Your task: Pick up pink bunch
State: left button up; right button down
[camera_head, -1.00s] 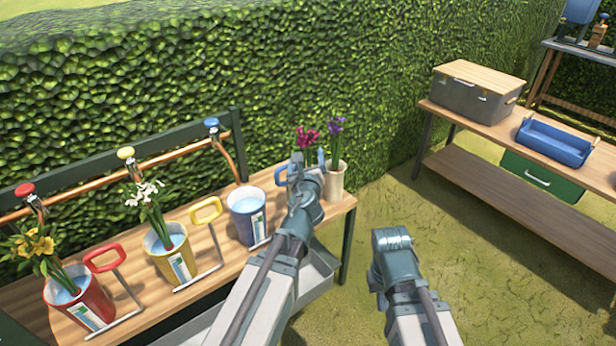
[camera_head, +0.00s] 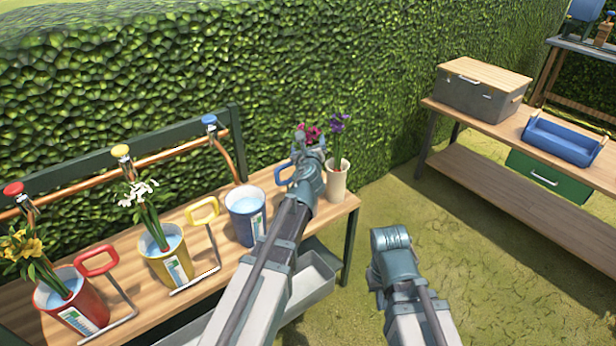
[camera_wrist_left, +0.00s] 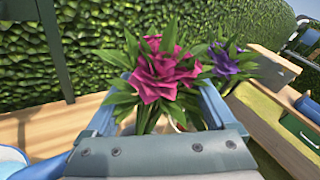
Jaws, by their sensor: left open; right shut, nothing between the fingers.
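The pink bunch (camera_head: 311,133) shows behind my left gripper at the right end of the wooden bench, mostly hidden by the gripper in the head view. In the left wrist view the pink flowers (camera_wrist_left: 165,75) and their green leaves stand between the two blue fingers. My left gripper (camera_wrist_left: 160,105) is open around the bunch's stems; contact with them cannot be made out. It also shows in the head view (camera_head: 306,165). My right gripper (camera_head: 391,240) is shut and empty, held over the grass right of the bench.
A pale vase (camera_head: 338,182) with purple flowers (camera_head: 338,124) stands just right of the pink bunch. The blue bucket (camera_head: 247,218), yellow bucket (camera_head: 168,262) and red bucket (camera_head: 75,303) stand along the bench to the left. A grey trough (camera_head: 312,285) lies below.

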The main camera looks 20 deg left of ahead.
pick_arm(q)
jog(key=shift+w+a, duration=0.15)
jog(key=shift+w, duration=0.2)
jog(key=shift+s, duration=0.1)
grip_shut()
jog(key=shift+r, duration=0.1)
dwell(0.3)
notch_tip(320, 180, up, 18)
jog(key=p, duration=1.8)
